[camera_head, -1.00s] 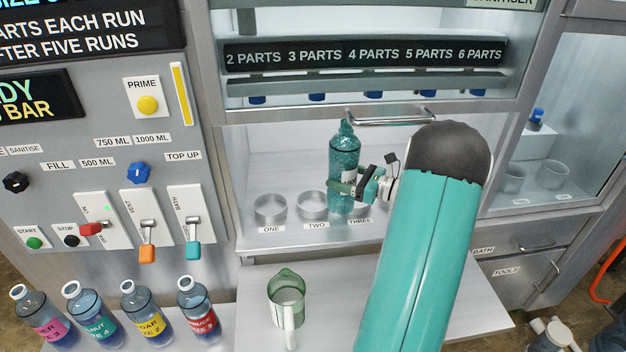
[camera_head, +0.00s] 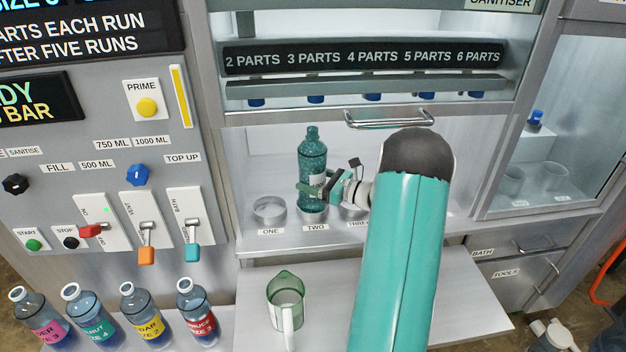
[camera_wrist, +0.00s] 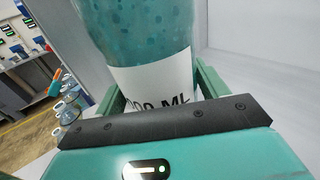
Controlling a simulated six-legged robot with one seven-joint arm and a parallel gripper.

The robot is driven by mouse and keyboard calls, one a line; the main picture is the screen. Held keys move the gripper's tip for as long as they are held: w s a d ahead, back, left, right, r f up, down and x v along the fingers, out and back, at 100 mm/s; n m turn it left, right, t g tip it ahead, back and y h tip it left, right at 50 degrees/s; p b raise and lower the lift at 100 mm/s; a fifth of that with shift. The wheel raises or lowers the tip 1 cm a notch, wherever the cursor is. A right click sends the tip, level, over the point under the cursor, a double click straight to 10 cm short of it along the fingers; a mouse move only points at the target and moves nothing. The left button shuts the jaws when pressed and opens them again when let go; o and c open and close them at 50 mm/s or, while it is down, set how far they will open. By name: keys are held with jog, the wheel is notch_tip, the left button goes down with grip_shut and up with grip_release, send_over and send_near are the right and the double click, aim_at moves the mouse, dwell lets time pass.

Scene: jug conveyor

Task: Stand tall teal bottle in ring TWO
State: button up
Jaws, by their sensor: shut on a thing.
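The tall teal bottle (camera_head: 312,160) is upright at ring TWO, in the bay under the row of parts labels. Its bottom meets ring TWO (camera_head: 313,214); I cannot tell whether it rests on the floor inside. My gripper (camera_head: 312,188) is shut on the bottle's lower half, reaching in from the right. In the wrist view the bottle (camera_wrist: 140,40) stands between the green fingers, with a white label ending in "ML" facing me. The bottle's base is hidden in that view.
Ring ONE (camera_head: 269,208) is empty at the left. Ring THREE (camera_head: 352,211) is partly behind my gripper. A metal handle (camera_head: 388,120) hangs above the bay. A green jug (camera_head: 286,295) stands on the front shelf, and several labelled bottles (camera_head: 198,310) stand at lower left.

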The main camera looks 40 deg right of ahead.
jog(key=o, duration=1.2)
jog(key=shift+f, duration=0.1)
jog(key=shift+s+d, duration=0.1)
jog(key=shift+s, duration=0.1)
jog(key=v, duration=1.1)
jog(key=shift+s, duration=0.25)
